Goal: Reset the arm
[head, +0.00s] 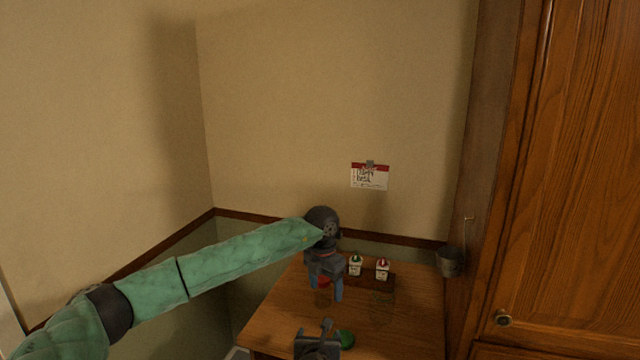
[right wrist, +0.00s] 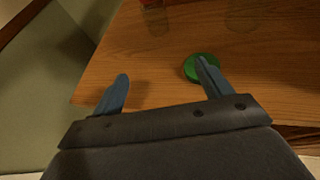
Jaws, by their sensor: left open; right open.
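My left arm (head: 230,264) is green and reaches in from the left across the picture. Its left gripper (head: 325,296) points down over the wooden table, open, with nothing seen between its fingers. My right gripper (head: 317,335) is low at the table's front in the head view. In the right wrist view its fingers (right wrist: 163,92) are spread apart with no object held between them. The right-hand finger overlaps a green round object (right wrist: 194,68) in that picture; I cannot tell whether they touch.
The wooden table (head: 400,325) holds two small white cartons (head: 355,266) (head: 382,270) on a dark tray (head: 397,283), a red object (head: 323,282) and the green round object (head: 345,339). A metal cup (head: 449,262) hangs at the cabinet (head: 570,180) on the right.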

